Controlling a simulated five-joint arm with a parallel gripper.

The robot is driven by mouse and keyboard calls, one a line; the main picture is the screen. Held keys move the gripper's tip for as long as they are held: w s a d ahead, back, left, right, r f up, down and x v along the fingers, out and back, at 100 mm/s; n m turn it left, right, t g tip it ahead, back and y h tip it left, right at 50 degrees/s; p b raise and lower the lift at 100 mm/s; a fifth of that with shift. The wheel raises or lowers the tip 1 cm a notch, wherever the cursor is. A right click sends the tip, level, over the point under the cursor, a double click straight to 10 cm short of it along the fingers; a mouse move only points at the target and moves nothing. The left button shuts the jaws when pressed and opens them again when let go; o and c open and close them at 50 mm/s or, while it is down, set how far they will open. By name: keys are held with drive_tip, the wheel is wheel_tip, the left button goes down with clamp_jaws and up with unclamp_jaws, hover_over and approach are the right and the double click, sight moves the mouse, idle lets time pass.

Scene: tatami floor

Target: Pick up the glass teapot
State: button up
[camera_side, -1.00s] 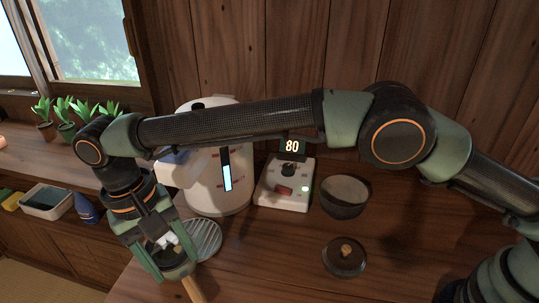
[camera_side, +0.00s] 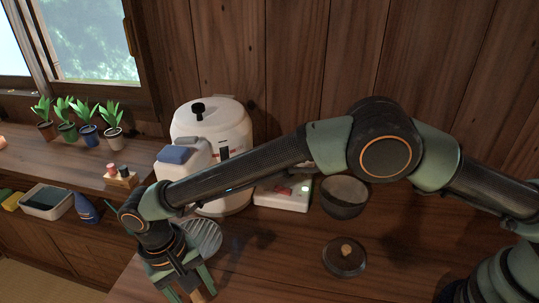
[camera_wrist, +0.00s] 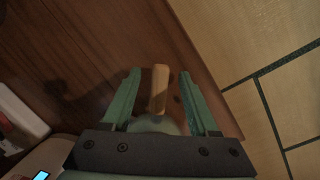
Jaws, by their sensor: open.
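The teapot is mostly hidden. Its tan wooden handle (camera_wrist: 159,90) stands out between the fingers in the wrist view, with part of a pale, rounded glass body (camera_wrist: 152,126) below it, close to the gripper's palm. In the side view only a bit of the wooden handle (camera_side: 198,295) shows at the bottom edge, beneath my gripper. My gripper (camera_side: 188,287) points down over the counter's front left. In the wrist view my gripper (camera_wrist: 159,78) is open, one finger on each side of the handle, with gaps on both sides.
A round ribbed tray (camera_side: 205,237) lies just behind my gripper, before a white water boiler (camera_side: 212,122). A white device (camera_side: 283,197), dark bowl (camera_side: 345,205) and dark lid with wooden knob (camera_side: 343,264) are to the right. Tatami (camera_wrist: 270,60) lies beyond the counter edge.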

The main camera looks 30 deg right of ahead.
clamp_jaws()
drive_tip(key=shift+r, duration=0.1)
idle(1.2)
